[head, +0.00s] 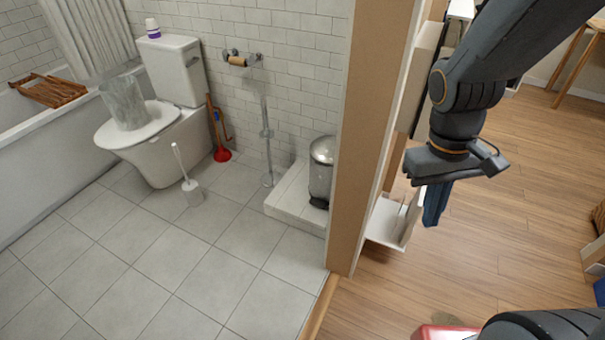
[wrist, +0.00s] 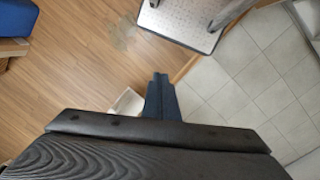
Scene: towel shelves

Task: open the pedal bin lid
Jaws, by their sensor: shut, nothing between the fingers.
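The pedal bin (head: 320,180) is a silver cylinder with a dark base, in the head view. It stands on a low tiled step against the bathroom wall, partly hidden by the door post. Its domed lid (head: 323,149) looks closed. The pedal cannot be made out. My gripper (head: 434,219) hangs with its blue fingers down on the wooden-floor side of the post, to the right of the bin and well apart from it. The fingers (wrist: 160,76) are together and empty in the wrist view, over the floor. The bin does not show in the wrist view.
The door post (head: 352,150) stands between my gripper and the bin in the head view. A white open box (head: 385,225) is by the post. A toilet (head: 165,120), brush (head: 192,188) and red plunger (head: 221,154) are further left. The grey tiled floor in front is clear.

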